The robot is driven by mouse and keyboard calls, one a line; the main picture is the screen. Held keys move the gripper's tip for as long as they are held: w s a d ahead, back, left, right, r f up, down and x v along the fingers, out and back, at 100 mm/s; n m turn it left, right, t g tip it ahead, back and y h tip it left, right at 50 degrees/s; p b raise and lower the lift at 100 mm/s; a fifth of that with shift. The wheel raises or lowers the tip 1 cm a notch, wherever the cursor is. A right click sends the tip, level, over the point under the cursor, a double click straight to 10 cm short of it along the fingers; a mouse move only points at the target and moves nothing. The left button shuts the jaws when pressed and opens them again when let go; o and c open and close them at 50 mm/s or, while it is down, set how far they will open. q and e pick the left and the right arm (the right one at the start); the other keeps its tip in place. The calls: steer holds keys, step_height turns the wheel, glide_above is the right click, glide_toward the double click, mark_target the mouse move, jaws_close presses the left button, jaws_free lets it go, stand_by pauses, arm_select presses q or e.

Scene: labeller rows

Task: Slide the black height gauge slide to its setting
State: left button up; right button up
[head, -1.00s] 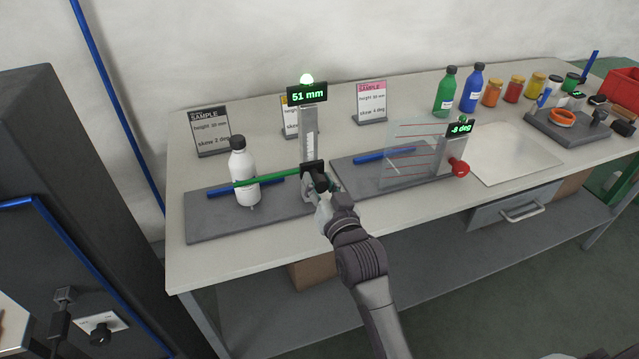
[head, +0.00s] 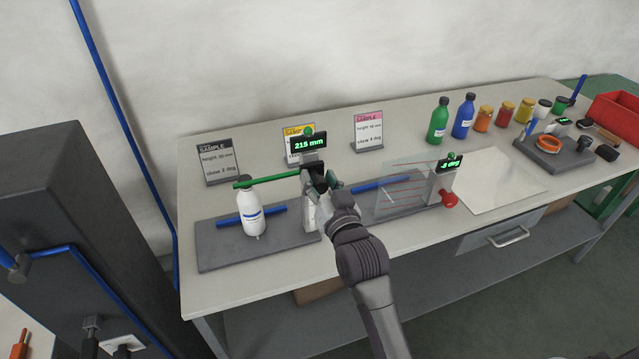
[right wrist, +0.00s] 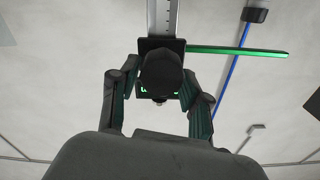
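The black height gauge slide (head: 317,169) is high on its upright scale column, close under the display (head: 308,143), which reads 215 mm. The column's ruled face shows in the right wrist view (right wrist: 162,18). The slide's green pointer arm (head: 270,180) reaches left, over the cap of the white bottle (head: 250,212). My right gripper (head: 318,184) is at the slide. In the right wrist view its fingers (right wrist: 160,80) are shut on both sides of the slide's black knob (right wrist: 160,68). My left gripper is not in view.
Sample cards (head: 217,162) stand behind the gauge; the black one's height figure is hard to read. A clear skew plate (head: 410,178) with a red knob (head: 449,199) stands to the right. Bottles and jars (head: 463,116) line the back right. A white sheet (head: 500,180) lies clear.

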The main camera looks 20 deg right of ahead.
steer(key=shift+o, duration=0.7)
steer(key=shift+f, duration=0.15)
steer(key=shift+f, duration=0.1)
steer(key=shift+s, duration=0.2)
steer(key=s, duration=1.1)
steer(key=shift+s+d, duration=0.15)
steer(key=shift+s, duration=0.2)
